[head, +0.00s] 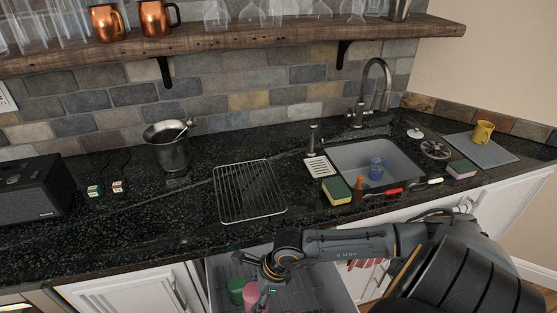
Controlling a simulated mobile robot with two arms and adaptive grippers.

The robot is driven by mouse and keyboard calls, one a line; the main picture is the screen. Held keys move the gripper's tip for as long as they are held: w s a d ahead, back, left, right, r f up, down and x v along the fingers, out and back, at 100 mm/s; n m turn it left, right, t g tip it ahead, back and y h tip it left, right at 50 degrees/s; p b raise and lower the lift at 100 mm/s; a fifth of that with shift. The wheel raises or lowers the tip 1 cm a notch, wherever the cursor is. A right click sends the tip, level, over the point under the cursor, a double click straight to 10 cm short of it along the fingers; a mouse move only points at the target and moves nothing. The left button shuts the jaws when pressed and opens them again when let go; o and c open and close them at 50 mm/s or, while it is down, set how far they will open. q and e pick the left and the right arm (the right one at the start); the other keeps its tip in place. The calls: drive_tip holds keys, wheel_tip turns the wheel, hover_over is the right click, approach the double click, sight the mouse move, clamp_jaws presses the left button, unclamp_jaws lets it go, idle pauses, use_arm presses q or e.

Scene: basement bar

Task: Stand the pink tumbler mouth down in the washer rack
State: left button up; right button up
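The pink tumbler (251,296) is at the bottom of the head view, inside the pulled-out washer rack (318,289), beside a green tumbler (236,286). The pink tumbler looks roughly upright, but its lower part is hidden and I cannot tell which way its mouth faces. My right arm reaches in from the right, and my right gripper (268,277) is low over the rack, right at the pink tumbler. Its fingers are partly hidden, so I cannot tell whether they close on the tumbler. My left gripper is out of view.
A wire drying rack (249,191), a metal bucket (170,150) and a black speaker (36,188) stand on the counter above the open drawer.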

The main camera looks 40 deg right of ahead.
drive_tip(key=m, duration=0.2)
drive_tip(key=d+m+t+h+p, duration=0.1)
drive_tip(key=m, duration=0.1)
drive_tip(key=r+m+h+p, duration=0.1)
drive_tip(key=m, duration=0.1)
drive_tip(key=shift+w+d+t, duration=0.25)
drive_tip(key=shift+d+t, duration=0.05)
drive_tip(key=shift+d, duration=0.1)
drive_tip(key=d+r+m+g+h+p, duration=0.1)
drive_tip(key=d+m+g+h+p, duration=0.4)
drive_tip(key=m, duration=1.5)
drive_tip(key=shift+n+t+h, duration=0.3)
drive_tip(key=shift+t+h, duration=0.2)
drive_tip(key=shift+t, duration=0.4)
drive_tip(key=b+x, duration=0.5)
drive_tip(key=x, duration=0.1)
drive_tip(key=w+a+b+x, duration=0.1)
drive_tip(key=b+x, duration=0.4)
drive_tip(key=x, duration=0.1)
drive_tip(key=w+a+b+x, duration=0.1)
drive_tip(key=b+x, duration=0.5)
drive_tip(key=x, duration=0.1)
drive_tip(key=shift+w+a+f, duration=0.1)
drive_tip(key=shift+a+f, duration=0.1)
drive_tip(key=shift+f, duration=0.15)
drive_tip(key=shift+f+b, duration=0.8)
drive_tip(key=shift+f, duration=0.1)
drive_tip(key=shift+f+b, duration=0.3)
drive_tip(key=o, duration=1.5)
